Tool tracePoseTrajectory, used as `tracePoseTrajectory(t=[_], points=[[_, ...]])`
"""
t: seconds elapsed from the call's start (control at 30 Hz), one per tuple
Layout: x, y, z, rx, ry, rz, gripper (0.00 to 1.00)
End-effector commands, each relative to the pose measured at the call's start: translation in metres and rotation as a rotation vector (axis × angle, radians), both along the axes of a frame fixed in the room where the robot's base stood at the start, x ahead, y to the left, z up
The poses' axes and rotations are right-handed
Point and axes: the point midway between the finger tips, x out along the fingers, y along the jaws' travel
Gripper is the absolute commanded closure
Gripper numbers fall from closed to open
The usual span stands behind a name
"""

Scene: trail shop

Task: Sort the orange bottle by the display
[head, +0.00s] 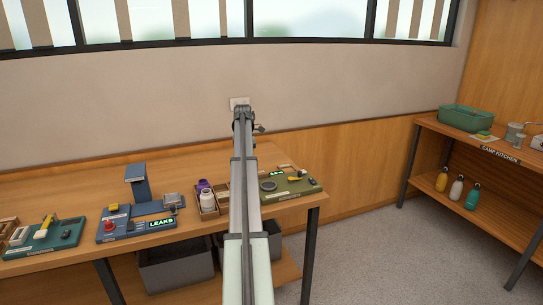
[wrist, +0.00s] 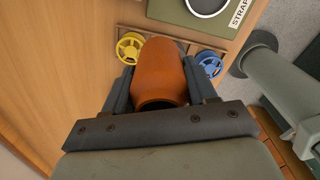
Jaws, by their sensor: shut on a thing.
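The orange bottle (wrist: 162,75) is between the two dark fingers of my gripper (wrist: 163,82) in the wrist view, and the gripper is shut on it. In the head view my own arm hides the bottle, and I cannot make out the fingers. The display (head: 161,223) on the blue test station (head: 128,228) reads "LEAKS" in green letters. A red button and an upright blue post stand on that station.
A wooden crate (head: 209,209) holds a purple and a white bottle. A green board (head: 297,187) lies to the right. Grey bins (head: 175,270) sit under the bench. Yellow (wrist: 130,46) and blue (wrist: 209,62) spools are near the held bottle. A far-right shelf has several bottles.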

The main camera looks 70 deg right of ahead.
Motion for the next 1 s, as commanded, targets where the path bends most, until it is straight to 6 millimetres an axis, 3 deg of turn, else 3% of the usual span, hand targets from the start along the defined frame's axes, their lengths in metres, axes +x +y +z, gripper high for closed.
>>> tracePoseTrajectory(t=[0.03,0.2,0.4,0.67,1.0], points=[[0.017,0.013,-0.002,0.000,0.000,0.031,0.81],[0.057,0.045,-0.005,-0.001,0.000,0.109,0.81],[0.083,0.067,-0.006,-0.001,0.000,0.162,0.81],[0.089,0.072,-0.010,-0.001,0.000,0.176,0.81],[0.089,0.072,-0.030,0.000,0.001,0.175,0.81]])
